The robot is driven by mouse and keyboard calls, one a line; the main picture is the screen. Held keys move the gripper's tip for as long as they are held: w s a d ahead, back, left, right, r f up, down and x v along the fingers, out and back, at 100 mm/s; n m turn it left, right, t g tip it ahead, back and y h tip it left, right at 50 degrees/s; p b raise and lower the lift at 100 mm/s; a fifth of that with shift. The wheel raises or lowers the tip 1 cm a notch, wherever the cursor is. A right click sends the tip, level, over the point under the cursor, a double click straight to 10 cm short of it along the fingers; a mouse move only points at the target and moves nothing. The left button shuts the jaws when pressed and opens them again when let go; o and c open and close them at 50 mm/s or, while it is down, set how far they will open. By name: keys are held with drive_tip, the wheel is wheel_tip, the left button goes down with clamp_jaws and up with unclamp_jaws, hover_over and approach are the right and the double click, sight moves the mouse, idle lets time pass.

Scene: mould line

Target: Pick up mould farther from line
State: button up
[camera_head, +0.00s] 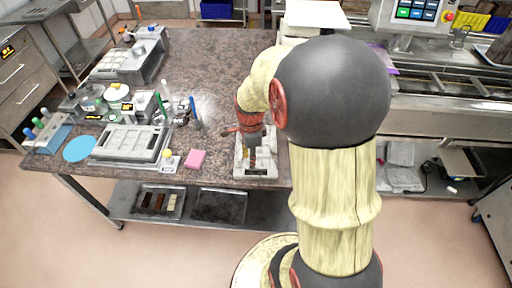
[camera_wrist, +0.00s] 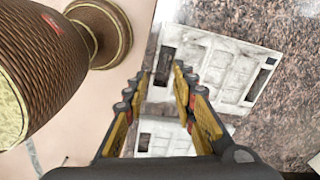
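Two worn whitish moulds show in the wrist view: an upper one (camera_wrist: 212,58) with dark slots at its ends, and a lower one (camera_wrist: 165,138) partly hidden behind my fingers. In the head view, a pale mould (camera_head: 256,172) sits near the front edge of the granite table, largely covered by my gripper and arm; I cannot separate the two moulds clearly there. My gripper (camera_wrist: 162,75) is open, its two yellow-and-black fingers apart, with pale mould surface seen between and beyond them. Its tips point toward the moulds; contact cannot be told. It also shows in the head view (camera_head: 250,143).
The granite table (camera_head: 220,75) has free room behind my gripper. The metal line (camera_head: 440,100) runs along the right. A lower shelf (camera_head: 270,207) sits under the table.

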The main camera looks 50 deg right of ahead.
drive_tip(key=f+m, duration=0.1)
drive_tip(key=d+f+m, duration=0.1)
drive_tip(key=f, duration=0.1)
drive_tip(key=s+f+m, duration=0.1)
drive_tip(key=f, duration=0.1)
drive_tip(key=shift+d+f, duration=0.25)
drive_tip(key=shift+d, duration=0.1)
drive_tip(key=f, duration=0.2)
drive_tip(key=f+b, duration=0.1)
drive_tip(key=f, duration=0.2)
drive_tip(key=shift+s+a+f, duration=0.15)
drive_tip(key=shift+a+f, duration=0.1)
drive_tip(key=shift+f, duration=0.05)
drive_tip(key=c, duration=0.4)
clamp_jaws()
